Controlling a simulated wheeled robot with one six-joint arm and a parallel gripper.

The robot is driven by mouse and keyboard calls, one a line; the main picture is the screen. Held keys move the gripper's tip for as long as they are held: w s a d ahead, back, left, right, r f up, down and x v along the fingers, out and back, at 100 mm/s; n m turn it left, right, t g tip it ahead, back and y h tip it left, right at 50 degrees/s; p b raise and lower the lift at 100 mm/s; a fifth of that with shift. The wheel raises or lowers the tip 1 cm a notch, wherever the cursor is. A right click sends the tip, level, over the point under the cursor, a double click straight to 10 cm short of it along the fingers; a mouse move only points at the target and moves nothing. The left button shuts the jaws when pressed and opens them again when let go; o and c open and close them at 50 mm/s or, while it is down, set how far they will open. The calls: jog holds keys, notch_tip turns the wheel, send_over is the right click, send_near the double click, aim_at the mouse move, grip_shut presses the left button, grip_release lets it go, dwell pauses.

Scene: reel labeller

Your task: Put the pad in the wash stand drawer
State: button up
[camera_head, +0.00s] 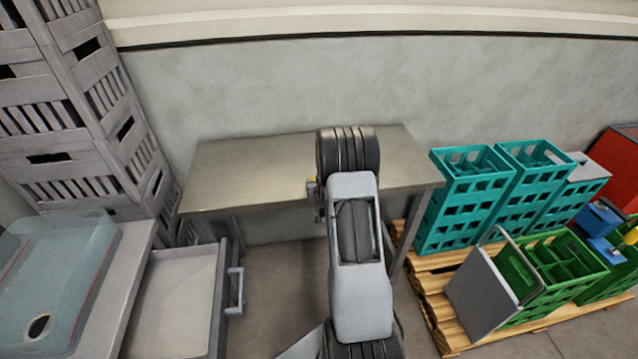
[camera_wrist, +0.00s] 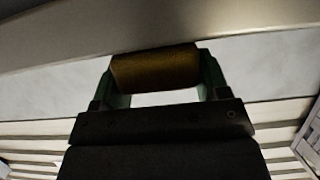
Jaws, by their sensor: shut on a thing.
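The pad (camera_wrist: 155,70), a yellow-brown block, is between the two fingers of my gripper (camera_wrist: 160,76) in the wrist view. The gripper is shut on it. In the head view my arm hides most of the gripper, and a small yellow bit of the pad (camera_head: 312,179) shows at its left side, in front of the table. The wash stand (camera_head: 100,325) is at the lower left with a pale blue basin on top. Its drawer (camera_head: 175,300) is pulled out to the right, with a grey handle (camera_head: 236,290). The visible drawer floor is bare.
A metal table (camera_head: 250,165) stands against the wall behind my arm, its visible top clear. Grey crates (camera_head: 70,110) are stacked at the left. Teal crates (camera_head: 465,195) and green crates (camera_head: 555,265) stand on a wooden pallet (camera_head: 435,300) at the right. Open floor lies between drawer and pallet.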

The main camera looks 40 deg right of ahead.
jog(key=shift+f, duration=0.15)
jog(key=o, duration=1)
